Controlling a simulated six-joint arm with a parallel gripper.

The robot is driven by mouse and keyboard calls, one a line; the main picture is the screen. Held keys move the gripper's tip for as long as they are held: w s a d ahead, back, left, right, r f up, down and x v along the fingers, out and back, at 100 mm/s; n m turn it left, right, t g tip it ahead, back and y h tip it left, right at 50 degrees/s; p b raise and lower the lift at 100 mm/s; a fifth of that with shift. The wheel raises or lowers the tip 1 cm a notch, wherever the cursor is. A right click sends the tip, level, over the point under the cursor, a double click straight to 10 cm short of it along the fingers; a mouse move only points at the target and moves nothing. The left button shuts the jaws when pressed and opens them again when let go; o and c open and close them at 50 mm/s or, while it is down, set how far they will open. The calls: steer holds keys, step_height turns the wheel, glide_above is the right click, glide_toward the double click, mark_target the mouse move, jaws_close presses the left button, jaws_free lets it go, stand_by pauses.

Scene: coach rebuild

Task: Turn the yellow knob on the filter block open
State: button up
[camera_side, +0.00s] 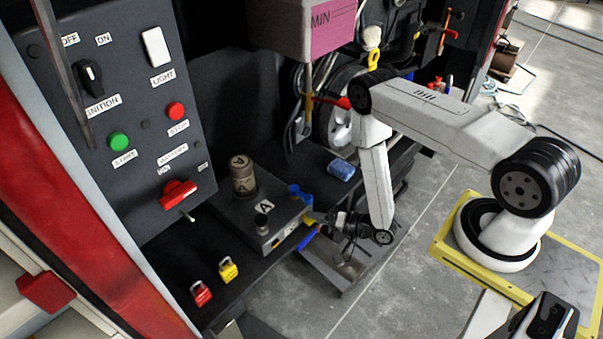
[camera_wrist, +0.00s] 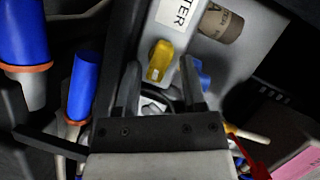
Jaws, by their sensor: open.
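The filter block (camera_side: 243,211) is a grey box on the dark shelf in the side view, with a label A and a brown cylinder on top. In the wrist view its grey face (camera_wrist: 229,63) carries a white label ending in "TER". The yellow knob (camera_wrist: 159,62) is on this face, just ahead of my gripper (camera_wrist: 160,76). My gripper is open, and in the picture the knob lies between its two fingertips. I cannot tell whether they touch it. In the side view my gripper (camera_side: 322,221) is low at the block's right end, where the knob (camera_side: 309,222) is small.
Blue handles with orange rings (camera_wrist: 25,40) stand left of my gripper in the wrist view. A red lever (camera_wrist: 250,150) is at lower right.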

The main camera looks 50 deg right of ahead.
steer(key=s+a+r+n+g+h, duration=0.1)
steer(key=s+r+n+h, duration=0.1)
steer(key=s+n+h, duration=0.15)
steer(key=s+r+n+g+h, duration=0.1)
steer(key=s+r+n+h, duration=0.1)
steer(key=s+n, duration=0.25)
steer(key=shift+w+r+g, duration=2.5)
steer(key=shift+w+r, duration=1.6)
steer(key=shift+r, duration=0.2)
steer(key=s+d+r+g, duration=0.2)
steer(key=s+r+g, duration=0.3)
steer(key=r, duration=0.8)
steer(key=shift+s+r+n, duration=0.25)
steer(key=shift+s+n, duration=0.15)
steer(key=shift+s, duration=1)
